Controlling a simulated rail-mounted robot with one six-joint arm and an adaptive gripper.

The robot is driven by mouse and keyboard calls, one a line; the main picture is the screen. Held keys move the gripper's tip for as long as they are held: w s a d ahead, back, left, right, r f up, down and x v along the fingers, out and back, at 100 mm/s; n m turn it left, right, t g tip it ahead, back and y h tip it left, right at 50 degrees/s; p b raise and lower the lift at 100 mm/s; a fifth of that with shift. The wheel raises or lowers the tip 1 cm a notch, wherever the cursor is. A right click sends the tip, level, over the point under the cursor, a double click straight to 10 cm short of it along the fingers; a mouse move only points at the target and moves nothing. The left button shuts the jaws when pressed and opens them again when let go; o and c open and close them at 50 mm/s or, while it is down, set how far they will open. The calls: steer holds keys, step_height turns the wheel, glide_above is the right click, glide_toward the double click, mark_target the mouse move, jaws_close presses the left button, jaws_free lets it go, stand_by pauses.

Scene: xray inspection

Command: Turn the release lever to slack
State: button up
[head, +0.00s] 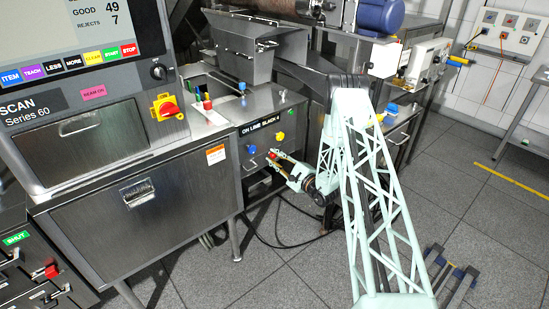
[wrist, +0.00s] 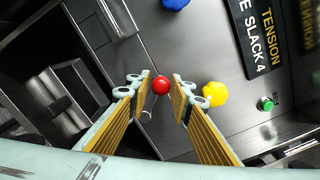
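A red ball knob (wrist: 161,85) stands out from a steel panel in the middle of the wrist view, with a short metal stem partly visible by it. I cannot tell for certain that it is the release lever. My gripper (wrist: 160,92) is open, with its two yellow-padded fingers on either side of the red knob and a gap showing on both sides. The label (wrist: 258,35) also shows "TENSION" in the wrist view.
A yellow knob (wrist: 215,94) sits close beside the right finger. A blue knob (wrist: 175,3) is at the top, and a green button (wrist: 266,104) is farther right. The scanner cabinet (head: 150,205) stands left of the panel. Open floor (head: 480,215) lies to the right.

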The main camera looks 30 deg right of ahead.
steer(key=shift+o, duration=1.2)
steer(key=shift+s, duration=0.1)
steer(key=s+d, duration=0.2)
steer(key=s, duration=0.9)
steer(key=shift+s+d, duration=0.2)
steer(key=shift+s, duration=0.1)
